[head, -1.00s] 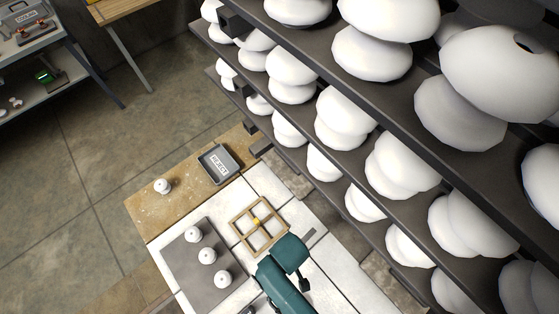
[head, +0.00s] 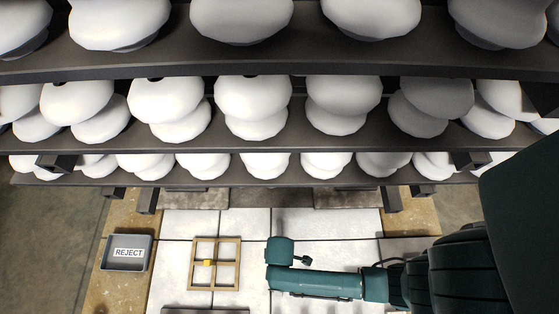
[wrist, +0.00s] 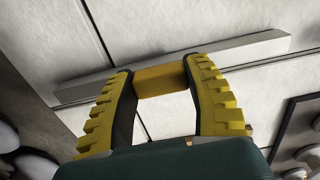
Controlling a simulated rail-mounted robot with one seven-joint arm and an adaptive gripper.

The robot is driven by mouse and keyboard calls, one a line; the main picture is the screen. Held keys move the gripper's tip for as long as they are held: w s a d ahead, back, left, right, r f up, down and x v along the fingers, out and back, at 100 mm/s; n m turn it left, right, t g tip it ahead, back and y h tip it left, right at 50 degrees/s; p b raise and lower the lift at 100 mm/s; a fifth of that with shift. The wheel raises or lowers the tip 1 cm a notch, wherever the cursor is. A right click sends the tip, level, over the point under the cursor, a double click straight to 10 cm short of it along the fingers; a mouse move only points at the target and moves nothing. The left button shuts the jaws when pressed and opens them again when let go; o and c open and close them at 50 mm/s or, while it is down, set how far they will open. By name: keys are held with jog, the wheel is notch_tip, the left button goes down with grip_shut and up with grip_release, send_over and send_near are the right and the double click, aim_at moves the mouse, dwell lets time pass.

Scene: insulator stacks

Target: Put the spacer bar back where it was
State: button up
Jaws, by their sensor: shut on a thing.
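In the wrist view, a long grey bar (wrist: 240,50), which looks like the spacer bar, runs across behind my fingertips. A yellow block (wrist: 160,82) sits at about the bar's middle. My gripper (wrist: 160,72) is shut on this yellow block, with one ribbed yellow finger on each side. The bar sticks out past both fingers. Pale panels lie behind it; I cannot tell whether it touches them. In the head view my arm's end hangs over the white tiled surface (head: 330,222), and it hides my fingers and most of the bar.
A grey REJECT tray (head: 116,265) stands farther left. A grey plate edge (head: 205,311) shows at the bottom. Shelves (head: 250,60) of white insulators stand above and behind.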

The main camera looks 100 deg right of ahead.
jog(key=shift+w, duration=0.15)
jog(key=o, duration=1.2)
jog(key=shift+f, duration=0.1)
notch_tip(320, 180, up, 12)
jog(key=p, duration=0.2)
jog(key=shift+p, duration=0.3)
